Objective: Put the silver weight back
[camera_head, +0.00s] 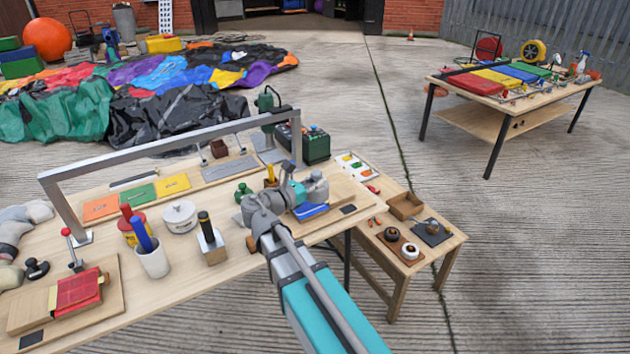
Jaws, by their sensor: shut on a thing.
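My gripper (300,194) is at the end of my arm, low over the right part of the long wooden table (185,290). My wrist hides most of its fingers. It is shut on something. A grey rounded shape (318,186) beside the wrist looks like the silver weight, but part of it is covered and its lower edge is unclear. A blue block (310,211) lies on a board just below. I cannot tell whether the weight touches the board.
A grey metal frame (165,145) arches over the table. A white cup of markers (152,260) and a white lidded pot (180,217) stand left of my arm. A lower bench (385,262) at right holds a small wooden box (404,206) and dark trays. Concrete separates it from another table (490,130).

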